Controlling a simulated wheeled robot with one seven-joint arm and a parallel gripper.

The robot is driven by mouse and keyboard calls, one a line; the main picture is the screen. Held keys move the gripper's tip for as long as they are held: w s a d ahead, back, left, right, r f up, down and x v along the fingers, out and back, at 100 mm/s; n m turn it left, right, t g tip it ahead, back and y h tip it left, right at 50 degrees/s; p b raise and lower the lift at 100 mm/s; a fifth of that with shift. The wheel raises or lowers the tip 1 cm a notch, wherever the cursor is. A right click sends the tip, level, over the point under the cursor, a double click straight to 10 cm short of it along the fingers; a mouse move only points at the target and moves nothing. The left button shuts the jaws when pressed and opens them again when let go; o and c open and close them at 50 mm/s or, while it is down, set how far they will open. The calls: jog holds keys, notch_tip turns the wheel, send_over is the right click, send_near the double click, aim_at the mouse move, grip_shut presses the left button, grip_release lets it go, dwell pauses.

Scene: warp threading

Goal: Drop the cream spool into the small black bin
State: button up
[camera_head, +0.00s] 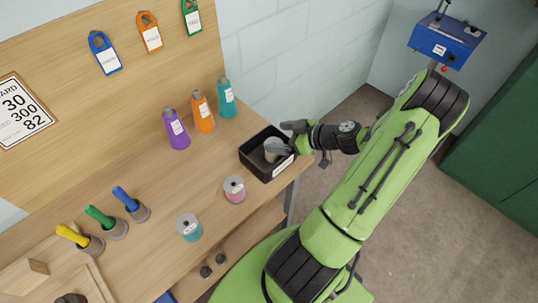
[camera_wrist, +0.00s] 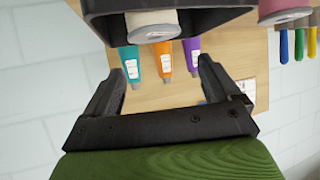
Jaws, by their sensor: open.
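The cream spool (camera_head: 274,149) is inside the small black bin (camera_head: 258,168) at the right end of the wooden table. In the wrist view the cream spool (camera_wrist: 152,28) shows end-on at the bin's opening, and the black bin (camera_wrist: 215,20) runs along the top of the picture. My gripper (camera_head: 292,137) is at the bin's right side, with its fingers over the rim. In the wrist view my gripper (camera_wrist: 163,75) has its fingers wide apart with nothing between them. The fingers partly cover the spool in the head view.
A pink spool (camera_head: 235,189) and a teal spool (camera_head: 189,227) stand on the table left of the bin. Purple (camera_head: 176,129), orange (camera_head: 202,111) and teal (camera_head: 227,98) cones stand behind. Several colored-handled tools (camera_head: 130,203) are at the left.

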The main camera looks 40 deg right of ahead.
jog(key=p+v, duration=0.1)
jog(key=v, duration=1.4)
jog(key=shift+s+p, duration=0.2)
jog(key=shift+p, duration=0.15)
jog(key=shift+d, duration=0.1)
jog(key=w+a+r+g+h, duration=0.1)
jog(key=w+a+r+g, duration=0.25)
jog(key=a, duration=0.55)
jog(key=w+a+r+g, duration=0.3)
jog(key=w+a+g, duration=0.15)
jog(key=a, duration=0.35)
jog(key=s+a+r+m+t+h, duration=0.1)
jog(key=s+a+r+m, duration=0.1)
jog(key=s+a+r, duration=0.2)
jog(key=s+a+r+m+t+h, duration=0.1)
jog(key=s+a+r+m+h, duration=0.1)
jog(key=s+a+r, duration=0.2)
jog(key=a, duration=0.3)
jog(key=shift+s+a, duration=0.3)
